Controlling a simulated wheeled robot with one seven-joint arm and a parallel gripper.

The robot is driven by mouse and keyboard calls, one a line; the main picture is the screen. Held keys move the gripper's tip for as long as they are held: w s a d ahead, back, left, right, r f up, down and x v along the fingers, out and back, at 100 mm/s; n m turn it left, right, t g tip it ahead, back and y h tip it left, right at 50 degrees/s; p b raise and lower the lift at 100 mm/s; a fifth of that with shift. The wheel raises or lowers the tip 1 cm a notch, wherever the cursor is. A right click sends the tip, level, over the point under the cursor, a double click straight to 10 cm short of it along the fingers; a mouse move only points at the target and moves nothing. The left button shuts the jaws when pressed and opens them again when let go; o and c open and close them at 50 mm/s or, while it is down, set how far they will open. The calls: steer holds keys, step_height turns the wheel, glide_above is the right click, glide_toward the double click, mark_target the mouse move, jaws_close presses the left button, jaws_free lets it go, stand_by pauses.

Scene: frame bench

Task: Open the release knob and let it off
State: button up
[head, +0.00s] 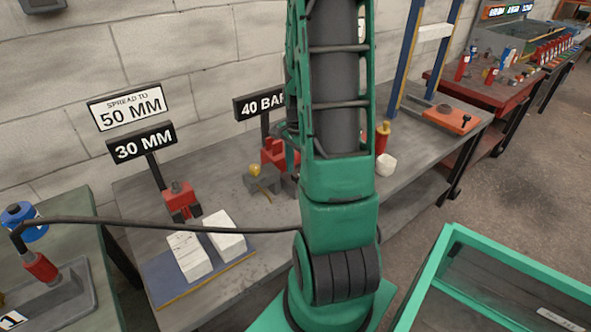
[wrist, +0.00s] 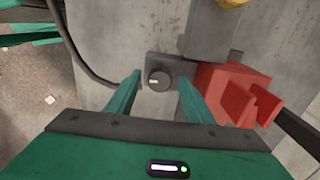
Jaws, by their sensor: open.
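The release knob (wrist: 158,81) is a small round dark knob with a pale mark, set on a dark grey plate in the wrist view. My gripper (wrist: 160,76) is open, and its two green fingers point toward that plate. The knob appears between the fingertips, with a gap on each side; I cannot tell whether the tips reach around it in depth. In the head view my arm covers most of this spot, and I cannot make out the knob there.
A red block (wrist: 232,92) sits close right of my right finger. A dark cable runs left in the wrist view. In the head view, a grey block with a yellow top (head: 257,178) stands beside my arm on the bench (head: 130,200), near the "40 BAR" sign (head: 258,104).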

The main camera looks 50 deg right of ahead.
steer(key=c, duration=1.1)
steer(key=shift+o, duration=0.3)
steer(key=shift+s+d, duration=0.1)
steer(key=shift+d, duration=0.15)
steer(key=shift+a+n, duration=0.2)
steer(key=shift+n, duration=0.1)
steer(key=n, duration=0.6)
steer(key=shift+a, duration=0.15)
steer(key=n, duration=0.4)
steer(key=shift+n, duration=2.4)
steer(key=o, duration=1)
steer(key=shift+o, duration=0.2)
